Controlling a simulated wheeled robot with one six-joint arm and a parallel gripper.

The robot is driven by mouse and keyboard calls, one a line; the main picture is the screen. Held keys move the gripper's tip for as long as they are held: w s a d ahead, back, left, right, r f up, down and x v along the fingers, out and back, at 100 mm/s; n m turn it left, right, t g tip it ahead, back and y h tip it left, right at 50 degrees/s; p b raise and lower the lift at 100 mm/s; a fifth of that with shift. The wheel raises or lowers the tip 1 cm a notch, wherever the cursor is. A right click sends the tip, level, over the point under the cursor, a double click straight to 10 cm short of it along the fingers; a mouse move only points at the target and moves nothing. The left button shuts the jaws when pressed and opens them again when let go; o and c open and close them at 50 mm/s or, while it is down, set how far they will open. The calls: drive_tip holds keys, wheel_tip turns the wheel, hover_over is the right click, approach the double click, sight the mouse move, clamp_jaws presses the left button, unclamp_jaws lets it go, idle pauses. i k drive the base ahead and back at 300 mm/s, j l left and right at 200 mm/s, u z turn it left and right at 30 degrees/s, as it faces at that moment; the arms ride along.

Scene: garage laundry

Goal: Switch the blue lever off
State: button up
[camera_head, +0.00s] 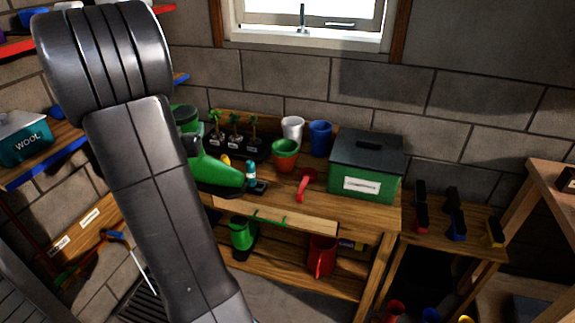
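A blue and black piece (458,230) stands on a small wooden stand (480,247) at the right. It looks like the blue lever, but it is too small to tell whether it is on or off. A similar red and black piece (421,222) stands to its left, and a yellow one (494,232) to its right. My dark arm fills the left of the view, well apart from these pieces. My gripper is not in view.
Wooden shelving (553,185) borders the stand at right.

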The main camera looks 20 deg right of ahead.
sight(117, 235)
drive_tip(key=i+l, duration=0.15)
drive_tip(key=i, duration=0.3)
drive_tip(key=i+l, duration=0.15)
drive_tip(key=i, duration=0.3)
